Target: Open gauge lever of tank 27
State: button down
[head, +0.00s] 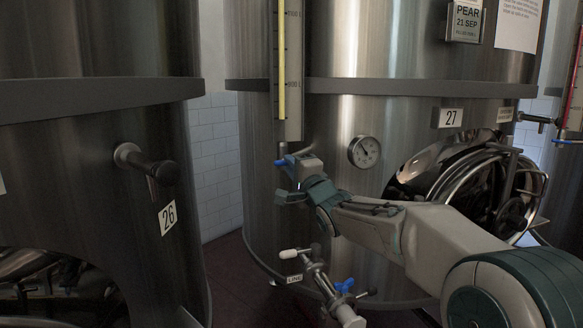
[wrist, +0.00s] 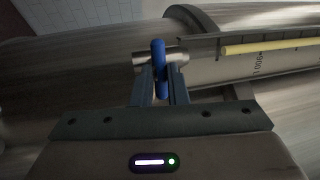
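Tank 27 (head: 345,205) is the steel tank in the middle of the head view, with its number plate (head: 450,118) above the round hatch. Its gauge (head: 293,70) has a yellow column, which also shows in the wrist view (wrist: 268,46). The blue gauge lever (wrist: 158,56) sits on a metal fitting and lies across the gauge's line. In the head view the lever (head: 282,163) is partly hidden by my gripper (head: 284,180). In the wrist view my gripper (wrist: 160,82) has one finger on each side of the lever, with little room; contact is unclear.
Tank 26 (head: 80,170) stands at the left with a dark-handled fitting (head: 150,165) sticking out. Below my arm is a pipe valve with a blue handle (head: 343,286). A dial (head: 364,152) and a round hatch (head: 480,190) are on tank 27. Another gauge with a red column (head: 574,80) is at the right.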

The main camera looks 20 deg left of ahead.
jog(key=shift+n+p, duration=0.4)
jog(key=shift+p, duration=0.05)
jog(key=n+g+p, duration=0.1)
jog(key=n+p, duration=0.2)
jog(key=n, duration=0.2)
jog(key=n+g+h+p, duration=0.1)
jog(key=n+p, duration=0.3)
jog(key=n, duration=0.2)
jog(key=n+g+p, duration=0.1)
jog(key=n+p, duration=0.3)
jog(key=n, duration=0.2)
jog(key=shift+r+h, duration=0.3)
jog(key=shift+r, duration=0.1)
jog(key=shift+n, duration=0.5)
jog(key=c, duration=1.4)
grip_release()
jog(key=shift+c, duration=0.2)
